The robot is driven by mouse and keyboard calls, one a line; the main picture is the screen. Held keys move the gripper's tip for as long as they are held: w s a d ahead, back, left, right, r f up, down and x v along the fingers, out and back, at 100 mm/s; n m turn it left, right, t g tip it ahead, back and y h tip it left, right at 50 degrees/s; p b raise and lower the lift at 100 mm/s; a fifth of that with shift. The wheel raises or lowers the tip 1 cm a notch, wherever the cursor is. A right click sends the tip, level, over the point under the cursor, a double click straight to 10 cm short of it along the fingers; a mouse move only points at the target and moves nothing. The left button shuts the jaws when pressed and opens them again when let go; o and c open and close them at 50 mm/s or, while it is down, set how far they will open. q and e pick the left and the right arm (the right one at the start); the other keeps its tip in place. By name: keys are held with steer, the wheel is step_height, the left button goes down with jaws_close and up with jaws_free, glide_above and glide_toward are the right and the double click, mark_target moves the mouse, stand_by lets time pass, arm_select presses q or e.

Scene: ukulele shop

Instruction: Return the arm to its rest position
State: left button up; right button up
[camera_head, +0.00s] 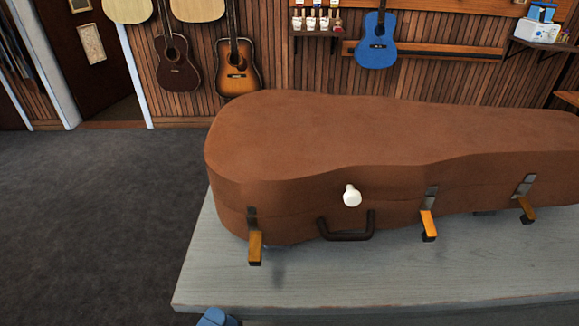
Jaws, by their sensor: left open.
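A small blue-grey piece of my left gripper (217,317) shows at the bottom edge of the head view, left of the middle. It is below the front edge of the table, apart from the case. Most of it and its arm are cut off by the frame. I see nothing held in it. My right gripper is not in view. A large brown ukulele case (370,135) lies closed on the pale grey table (330,285). Its dark handle (347,232) faces me, and its latches (428,222) have orange-brown tabs hanging down.
A white knob (352,195) shows against the case front. The table's near left corner lies close to my left gripper. Dark carpet (90,220) at the left is clear. Guitars (237,65) and a blue ukulele (376,42) hang on the wooden back wall.

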arm_select(q)
steer(key=s+a+f+m+g+y+p, duration=0.3)
steer(key=s+a+f+m+g+y, duration=0.1)
steer(key=a+m, duration=0.3)
steer(key=s+a+f+m+g+y+p, duration=0.3)
steer(key=s+a+f+m, duration=0.3)
steer(key=a+m, duration=0.2)
steer(key=shift+s+a+g+y, duration=0.25)
steer(key=shift+a+g+y, duration=0.2)
steer(key=shift+y, duration=0.45)
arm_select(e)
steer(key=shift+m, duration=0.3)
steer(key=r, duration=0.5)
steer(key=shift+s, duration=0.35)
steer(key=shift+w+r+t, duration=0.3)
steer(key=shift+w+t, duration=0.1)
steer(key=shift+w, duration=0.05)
